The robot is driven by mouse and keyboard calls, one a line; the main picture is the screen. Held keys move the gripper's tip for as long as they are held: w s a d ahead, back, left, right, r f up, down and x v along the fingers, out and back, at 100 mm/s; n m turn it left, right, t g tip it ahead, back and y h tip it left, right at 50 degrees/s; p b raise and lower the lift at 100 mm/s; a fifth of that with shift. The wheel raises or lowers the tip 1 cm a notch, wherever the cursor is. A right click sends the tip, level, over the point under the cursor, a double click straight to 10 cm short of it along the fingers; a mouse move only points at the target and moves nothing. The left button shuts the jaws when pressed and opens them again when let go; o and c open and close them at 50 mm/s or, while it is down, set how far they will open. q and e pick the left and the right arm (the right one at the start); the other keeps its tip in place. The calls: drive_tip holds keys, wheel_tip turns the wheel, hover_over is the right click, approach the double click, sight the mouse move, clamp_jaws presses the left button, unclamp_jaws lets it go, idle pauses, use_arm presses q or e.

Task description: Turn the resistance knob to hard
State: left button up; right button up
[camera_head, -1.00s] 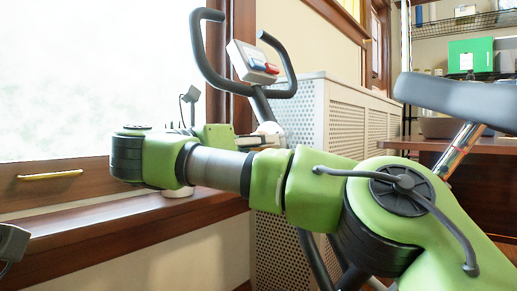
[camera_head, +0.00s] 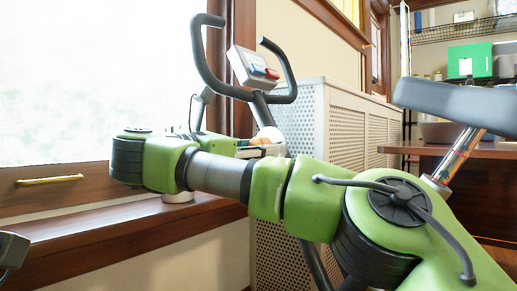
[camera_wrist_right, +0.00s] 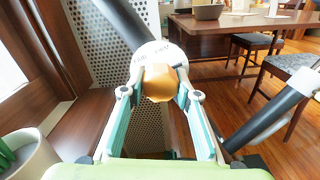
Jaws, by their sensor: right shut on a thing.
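The orange resistance knob (camera_wrist_right: 158,82) sits on a white round dial (camera_wrist_right: 160,54) on the exercise bike's dark post. The print on the dial is too small to read surely. My right gripper (camera_wrist_right: 160,95) has its two fingers closed on either side of the knob. In the head view, my right gripper (camera_head: 262,149) reaches the knob (camera_head: 268,134) below the handlebar (camera_head: 214,84), and its fingers partly hide it. At the lower left edge, a small grey part, probably of my left gripper (camera_head: 12,250), shows; its fingers are not clear.
The bike's console (camera_head: 252,66) is above the knob and its seat (camera_head: 455,99) is at right. A perforated radiator cover (camera_head: 345,125) stands behind. The wooden windowsill (camera_head: 110,235) runs at left, with a white pot (camera_wrist_right: 32,155) close to my right gripper.

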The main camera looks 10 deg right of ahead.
drive_tip(key=o, duration=1.1)
drive_tip(key=v, duration=0.7)
drive_tip(key=shift+s+a, duration=0.15)
drive_tip(key=shift+s, duration=0.05)
drive_tip(key=shift+f, duration=0.1)
